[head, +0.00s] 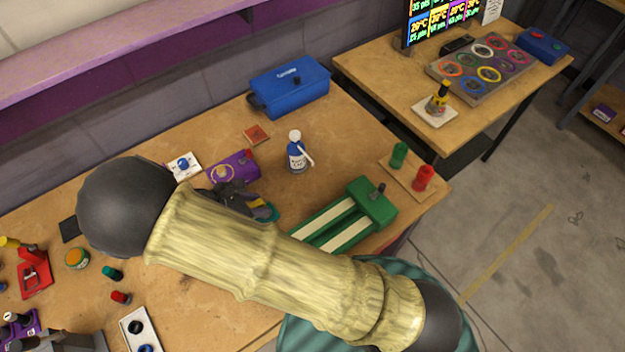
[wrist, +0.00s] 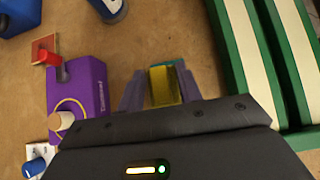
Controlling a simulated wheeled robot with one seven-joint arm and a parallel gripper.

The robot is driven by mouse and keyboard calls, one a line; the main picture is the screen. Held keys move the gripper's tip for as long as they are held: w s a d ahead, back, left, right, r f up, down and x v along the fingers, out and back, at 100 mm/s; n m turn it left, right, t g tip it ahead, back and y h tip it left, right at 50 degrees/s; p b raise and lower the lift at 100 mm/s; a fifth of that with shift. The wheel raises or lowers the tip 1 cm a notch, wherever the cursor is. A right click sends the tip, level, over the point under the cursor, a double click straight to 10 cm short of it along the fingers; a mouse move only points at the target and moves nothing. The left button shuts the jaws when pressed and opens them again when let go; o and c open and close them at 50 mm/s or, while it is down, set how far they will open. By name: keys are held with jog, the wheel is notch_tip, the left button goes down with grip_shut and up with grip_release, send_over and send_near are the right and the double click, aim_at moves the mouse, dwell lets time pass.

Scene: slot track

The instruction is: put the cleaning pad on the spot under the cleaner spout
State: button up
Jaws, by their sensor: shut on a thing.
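The cleaning pad appears to be the small yellow and teal block (head: 262,211), which also shows between my fingers in the wrist view (wrist: 166,86). My gripper (head: 250,205) is shut on it, over the table between the purple block and the green track. The fingers also show in the wrist view (wrist: 162,85). The cleaner seems to be the blue and white bottle (head: 296,156) with a white spout, beyond my gripper. Its base shows at the top of the wrist view (wrist: 109,8). I cannot make out a marked spot under the spout.
The green track with cream strips (head: 345,218) lies right of my gripper. A purple block (head: 232,168) stands close on the left. A reddish square (head: 257,135) and a blue toolbox (head: 290,85) are behind. Bare table surrounds the bottle.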

jog(key=w+d+p, duration=0.1)
jog(key=w+d, duration=0.2)
jog(key=d, duration=0.2)
jog(key=w+d+p, duration=0.1)
jog(key=w+d, duration=0.2)
jog(key=d, duration=0.1)
jog(key=w+d+p, duration=0.1)
jog(key=w+d, duration=0.2)
jog(key=d, duration=0.2)
jog(key=shift+w+d+p, duration=0.3)
jog(key=shift+w+d, duration=0.05)
jog(key=shift+f+p, duration=0.55)
jog(key=shift+f, duration=1.2)
jog(key=o, duration=1)
jog(key=shift+o, duration=0.2)
